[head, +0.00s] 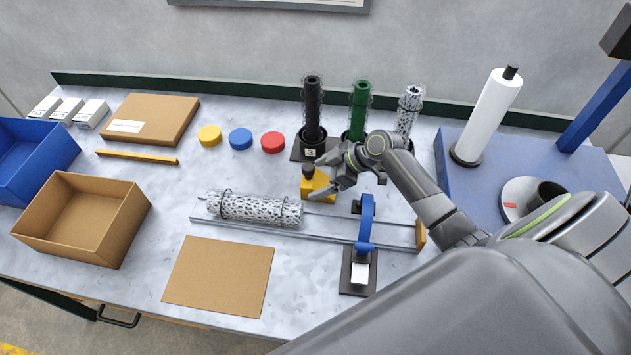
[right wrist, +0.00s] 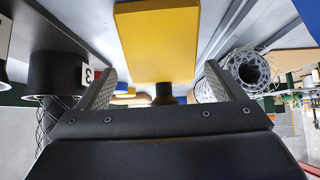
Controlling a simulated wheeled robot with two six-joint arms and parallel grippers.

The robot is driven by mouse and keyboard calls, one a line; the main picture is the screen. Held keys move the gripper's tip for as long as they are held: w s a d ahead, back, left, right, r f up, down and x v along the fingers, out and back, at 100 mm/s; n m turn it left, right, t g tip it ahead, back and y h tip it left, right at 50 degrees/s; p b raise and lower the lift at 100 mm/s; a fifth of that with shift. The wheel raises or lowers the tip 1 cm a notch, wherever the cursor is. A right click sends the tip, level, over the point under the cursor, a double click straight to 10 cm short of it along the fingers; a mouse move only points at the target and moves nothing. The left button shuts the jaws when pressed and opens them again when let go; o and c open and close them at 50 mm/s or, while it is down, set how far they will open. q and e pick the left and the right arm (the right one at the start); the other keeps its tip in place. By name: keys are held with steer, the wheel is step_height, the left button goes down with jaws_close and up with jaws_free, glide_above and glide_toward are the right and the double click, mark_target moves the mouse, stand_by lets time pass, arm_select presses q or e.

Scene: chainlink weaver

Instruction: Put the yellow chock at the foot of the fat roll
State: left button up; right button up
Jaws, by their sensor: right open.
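The yellow chock (head: 316,188), a block with a black knob (head: 308,171), stands on the bench just behind the rails. A thick speckled mesh roll (head: 255,210) lies across the two rails, left of the chock and apart from it. My right gripper (head: 318,174) is open and empty at the chock. In the right wrist view the chock's yellow body (right wrist: 155,42) lies ahead, and its black knob (right wrist: 165,94) shows between the two fingers, with gaps at both sides. My left gripper is not in view.
Black (head: 313,105), green (head: 360,108) and speckled (head: 408,110) rolls stand upright close behind the gripper. A blue clamp (head: 366,220) stands over the rails at right. A brown sheet (head: 220,275) lies in front. An open cardboard box (head: 125,235) stands at left.

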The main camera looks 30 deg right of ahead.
mark_target(316, 179)
steer(key=p+x, duration=0.1)
steer(key=x, duration=0.2)
steer(key=shift+a, duration=0.3)
steer(key=shift+w+a+f, duration=0.15)
steer(key=shift+w+f, duration=0.1)
steer(key=shift+f, duration=0.1)
steer(key=shift+c, duration=0.3)
